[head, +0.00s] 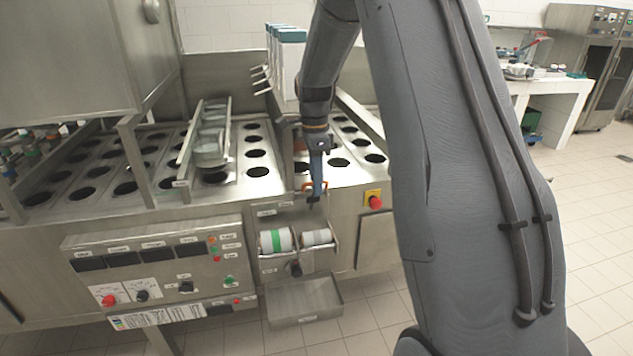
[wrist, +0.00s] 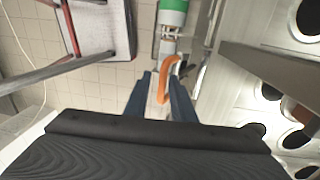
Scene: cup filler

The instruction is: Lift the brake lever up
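An orange curved lever, which looks like the brake lever (head: 307,186), sits at the front edge of the steel machine, above two rolls. It also shows in the wrist view (wrist: 164,84) as an orange loop. My gripper (head: 316,192) points down at this lever from above. In the wrist view my gripper's two blue-grey fingers (wrist: 160,98) are apart, with part of the orange loop between them. The loop lies nearer the right finger; I cannot tell whether they touch. The lever's lower attachment is partly hidden in the head view.
A green-and-white roll (head: 278,240) and a plain roll (head: 317,237) sit below the lever. An open steel tray (head: 304,300) hangs beneath them. A red emergency button (head: 375,201) is to the right, a control panel (head: 160,268) to the left. Tiled floor is free at right.

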